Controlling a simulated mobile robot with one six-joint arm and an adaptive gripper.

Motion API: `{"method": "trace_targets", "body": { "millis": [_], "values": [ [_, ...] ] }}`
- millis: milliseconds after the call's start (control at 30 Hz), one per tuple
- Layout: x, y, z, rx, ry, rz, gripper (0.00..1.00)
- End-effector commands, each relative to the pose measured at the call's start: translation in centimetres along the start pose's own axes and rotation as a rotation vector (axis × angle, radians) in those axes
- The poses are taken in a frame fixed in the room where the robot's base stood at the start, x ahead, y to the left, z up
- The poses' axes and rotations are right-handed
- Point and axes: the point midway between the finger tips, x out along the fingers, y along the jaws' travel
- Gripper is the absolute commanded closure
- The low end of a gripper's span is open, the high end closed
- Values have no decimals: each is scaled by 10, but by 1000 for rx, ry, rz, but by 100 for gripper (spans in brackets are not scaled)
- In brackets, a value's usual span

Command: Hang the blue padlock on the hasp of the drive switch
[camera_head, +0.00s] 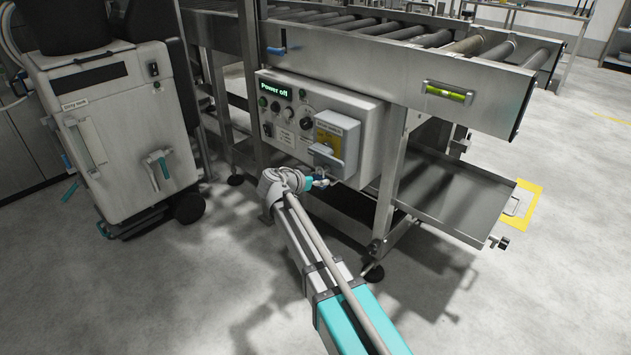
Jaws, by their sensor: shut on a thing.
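The drive switch (338,133), a grey box with a yellow label plate, sits at the right end of the control panel. A grey handle-like part (326,156) sticks out from its lower front. The hasp is too small to make out. My gripper (318,182) is just below the panel's lower edge, below and slightly left of the switch. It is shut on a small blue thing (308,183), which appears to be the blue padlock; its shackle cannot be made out. My wrist hides part of the grip. A gap shows between the gripper and the switch.
The control panel (290,118) has knobs, buttons and a display reading "Power off". A roller conveyor (400,50) runs above it. A conveyor leg (387,190) stands to the right, with a low metal tray (455,200) beyond. A wheeled cabinet (120,130) stands at left.

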Motion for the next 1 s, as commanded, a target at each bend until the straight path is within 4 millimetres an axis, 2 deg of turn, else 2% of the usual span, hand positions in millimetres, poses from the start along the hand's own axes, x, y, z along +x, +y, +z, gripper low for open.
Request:
{"method": "trace_targets", "body": {
  "millis": [400,1000],
  "values": [
    [14,0,7,0,0,0,89],
    [17,0,7,1,0,1,89]
  ]
}}
